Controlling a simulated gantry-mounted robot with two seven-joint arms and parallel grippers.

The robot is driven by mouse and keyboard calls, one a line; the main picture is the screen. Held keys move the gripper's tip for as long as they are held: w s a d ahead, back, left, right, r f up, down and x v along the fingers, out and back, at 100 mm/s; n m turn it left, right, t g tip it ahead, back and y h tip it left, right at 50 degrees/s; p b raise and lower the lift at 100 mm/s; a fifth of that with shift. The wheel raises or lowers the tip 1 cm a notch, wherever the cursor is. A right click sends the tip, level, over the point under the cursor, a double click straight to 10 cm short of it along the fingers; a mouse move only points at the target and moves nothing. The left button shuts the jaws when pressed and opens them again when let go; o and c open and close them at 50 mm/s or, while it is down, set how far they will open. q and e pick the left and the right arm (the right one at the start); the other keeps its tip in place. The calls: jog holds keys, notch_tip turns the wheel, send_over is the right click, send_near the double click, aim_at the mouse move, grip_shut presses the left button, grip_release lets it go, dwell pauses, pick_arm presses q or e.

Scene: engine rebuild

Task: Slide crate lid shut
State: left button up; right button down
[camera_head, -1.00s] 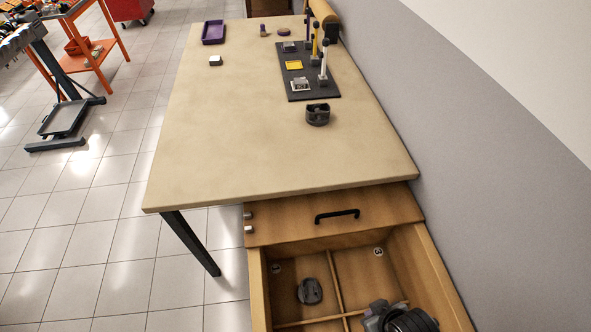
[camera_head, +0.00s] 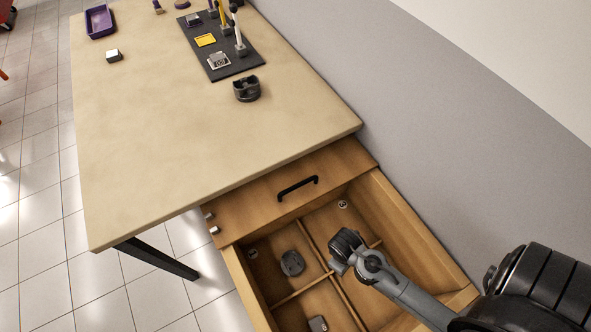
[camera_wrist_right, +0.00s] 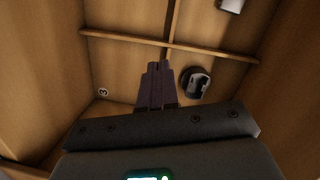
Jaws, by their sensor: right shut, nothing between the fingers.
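The wooden crate (camera_head: 428,237) stands open in front of the table, its compartments exposed. Its wooden lid (camera_head: 250,214) lies at the far end by the table edge, with a black bar handle (camera_head: 298,187) on top. My right gripper (camera_head: 341,262) is over the crate's inside, nearer to me than the handle and apart from it. In the right wrist view, its fingers (camera_wrist_right: 156,72) are shut and empty, above the crate's dividers (camera_wrist_right: 200,50). The fingertips are hard to make out in the head view. My left gripper is not in view.
A dark round part (camera_head: 292,262) lies in the left compartment, and a smaller grey part (camera_head: 318,324) lies nearer. A grey wall (camera_head: 440,130) is at right.

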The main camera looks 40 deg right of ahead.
jog(key=w+d+f+m+g+p, duration=0.1)
jog(key=w+d+f+g+p, duration=0.15)
jog(key=d+f+p, duration=0.2)
jog(key=w+d+r+m+g+p, duration=0.25)
jog(key=w+r+p, duration=0.2)
jog(key=w, duration=0.25)
jog(key=w+r+t+y+p, duration=0.1)
jog(key=w+r+t+p, duration=0.4)
jog(key=w+r, duration=1.65)
jog(key=shift+g+y, duration=0.3)
jog(key=shift+g, duration=0.6)
jog(key=b+x, duration=0.1)
jog(key=x, duration=0.2)
jog(key=w+b+x, duration=0.1)
jog(key=x, duration=0.2)
jog(key=w+b+x, duration=0.1)
jog(key=b+x, duration=0.1)
jog(key=x, duration=0.1)
jog(key=shift+a+f, duration=0.1)
jog(key=shift+f, duration=0.35)
jog(key=shift+s+f+b, duration=0.25)
jog(key=shift+f+b, duration=0.15)
jog(key=shift+f, duration=0.15)
